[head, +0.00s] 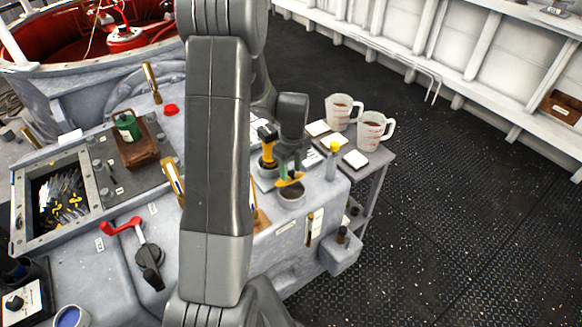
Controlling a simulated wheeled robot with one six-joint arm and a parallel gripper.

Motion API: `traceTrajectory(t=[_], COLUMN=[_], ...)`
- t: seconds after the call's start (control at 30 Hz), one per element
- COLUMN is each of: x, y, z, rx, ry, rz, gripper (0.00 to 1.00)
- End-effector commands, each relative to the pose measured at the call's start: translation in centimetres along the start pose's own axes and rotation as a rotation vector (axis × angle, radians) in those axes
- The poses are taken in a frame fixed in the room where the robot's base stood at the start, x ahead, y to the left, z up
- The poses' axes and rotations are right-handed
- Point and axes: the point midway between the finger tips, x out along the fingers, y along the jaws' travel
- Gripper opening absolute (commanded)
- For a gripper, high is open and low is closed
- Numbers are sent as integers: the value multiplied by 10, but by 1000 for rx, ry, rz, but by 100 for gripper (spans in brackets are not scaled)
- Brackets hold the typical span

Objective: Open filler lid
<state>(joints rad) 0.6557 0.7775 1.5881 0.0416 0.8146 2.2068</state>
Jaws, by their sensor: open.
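My gripper (290,178) hangs over the right end of the grey machine housing (325,195), with its fingers apart. Just below its fingertips is a round grey filler neck (291,196) with a dark top. I cannot tell whether the fingertips touch it, and they hide part of its rim. A black and yellow upright part (267,147) stands just left of the gripper; I cannot tell whether it is the filler lid. My arm hides much of the housing's middle.
Two measuring jugs (372,131) of brown liquid and white pads (356,159) sit on a side table (374,160). A yellow-capped bottle (332,158) is right of the gripper. The deck (460,220) at right is clear.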

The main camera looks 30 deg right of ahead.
Motion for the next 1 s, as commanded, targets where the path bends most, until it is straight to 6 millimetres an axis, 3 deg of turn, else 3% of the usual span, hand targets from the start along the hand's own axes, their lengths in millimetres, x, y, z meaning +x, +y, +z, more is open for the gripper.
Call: traceTrajectory(t=[0.17,0.3,0.4,1.0], x=[0,0,0,-5], y=[0,0,0,4], z=[0,0,0,7], rx=[0,0,0,-2], ry=[0,0,0,-4], rz=[0,0,0,-5], gripper=[42,15,0,0])
